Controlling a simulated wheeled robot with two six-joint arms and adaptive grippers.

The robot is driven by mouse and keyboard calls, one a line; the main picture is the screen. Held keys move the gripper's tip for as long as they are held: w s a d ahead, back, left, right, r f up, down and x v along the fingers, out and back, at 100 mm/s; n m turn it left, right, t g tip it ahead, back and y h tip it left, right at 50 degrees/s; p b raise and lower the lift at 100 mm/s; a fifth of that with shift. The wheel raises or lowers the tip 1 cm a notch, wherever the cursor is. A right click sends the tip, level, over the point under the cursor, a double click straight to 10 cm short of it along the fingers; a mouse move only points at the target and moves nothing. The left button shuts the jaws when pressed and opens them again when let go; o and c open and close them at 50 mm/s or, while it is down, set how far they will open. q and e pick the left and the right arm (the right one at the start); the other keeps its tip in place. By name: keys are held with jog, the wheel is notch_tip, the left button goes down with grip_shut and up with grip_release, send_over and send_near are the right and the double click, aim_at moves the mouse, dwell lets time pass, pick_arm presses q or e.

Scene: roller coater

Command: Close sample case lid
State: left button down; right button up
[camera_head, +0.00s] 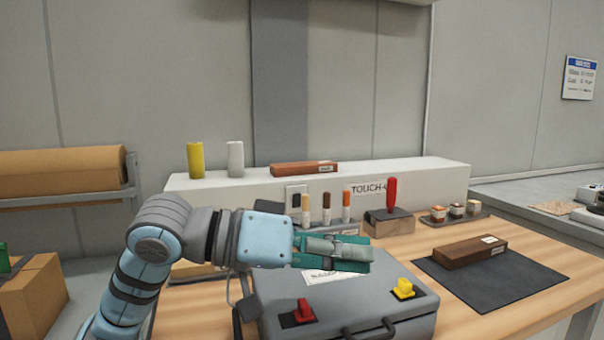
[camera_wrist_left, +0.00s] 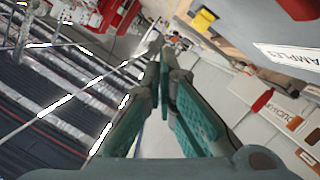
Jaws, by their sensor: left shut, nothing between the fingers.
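The grey sample case (camera_head: 350,298) lies on the wooden table with its lid down, as far as the head view shows. A red latch (camera_head: 304,312) and a yellow latch (camera_head: 404,289) sit on its top, and a black handle (camera_head: 372,331) is at its front. A white label lies partly hidden under my gripper. My left gripper (camera_head: 368,260) is above the back part of the lid, shut and empty. In the left wrist view its teal fingers (camera_wrist_left: 165,85) show close together, and the case (camera_wrist_left: 275,30) shows at upper right. My right gripper is not in view.
Behind the case stand several markers (camera_head: 326,208) and a block with a red-handled tool (camera_head: 391,195). To the right, a wood block (camera_head: 470,252) lies on a dark mat (camera_head: 500,285). A white shelf (camera_head: 240,188) runs along the back.

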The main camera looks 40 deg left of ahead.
pick_arm(q)
jog(key=shift+w+d+f, duration=0.1)
jog(key=shift+w+d, duration=0.05)
dwell(0.3)
jog(key=shift+r, duration=0.35)
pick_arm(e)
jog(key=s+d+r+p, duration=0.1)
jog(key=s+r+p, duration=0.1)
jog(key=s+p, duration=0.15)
pick_arm(q)
jog(key=s+a+r+b, duration=0.5)
jog(key=s+a, duration=0.1)
jog(key=a, duration=0.1)
jog(key=shift+s+r+b, duration=0.35)
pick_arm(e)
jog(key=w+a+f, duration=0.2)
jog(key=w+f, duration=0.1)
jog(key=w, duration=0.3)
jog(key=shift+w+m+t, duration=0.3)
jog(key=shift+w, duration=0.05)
pick_arm(q)
jog(key=shift+r, duration=0.1)
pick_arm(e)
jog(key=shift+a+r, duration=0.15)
